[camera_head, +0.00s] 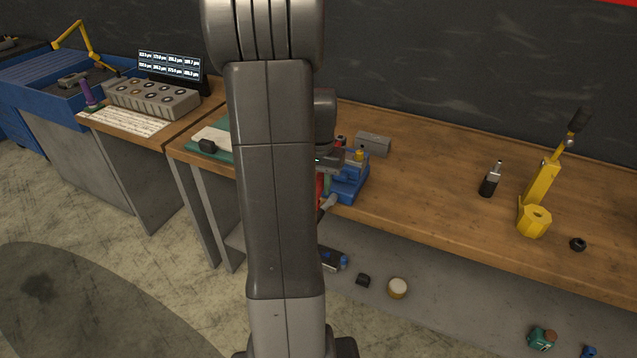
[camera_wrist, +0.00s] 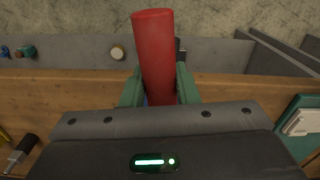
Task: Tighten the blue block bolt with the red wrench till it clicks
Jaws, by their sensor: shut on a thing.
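My gripper (camera_wrist: 159,92) is shut on the red handle of the red wrench (camera_wrist: 155,50), which stands out between the green fingers in the wrist view. In the head view my own arm hides most of the gripper, and only a thin strip of the red wrench (camera_head: 320,188) shows beside it. The blue block (camera_head: 351,183) sits at the front edge of the wooden bench, right by the gripper. A brass-coloured piece (camera_head: 359,154) stands on top of it. The wrench's head and its contact with a bolt are hidden.
A grey block (camera_head: 373,143) lies behind the blue block on the bench (camera_head: 440,180). A black bottle-like tool (camera_head: 489,180) and a yellow stand (camera_head: 535,218) are to the right. Several small items lie below the bench. A green mat (camera_head: 222,148) is at left.

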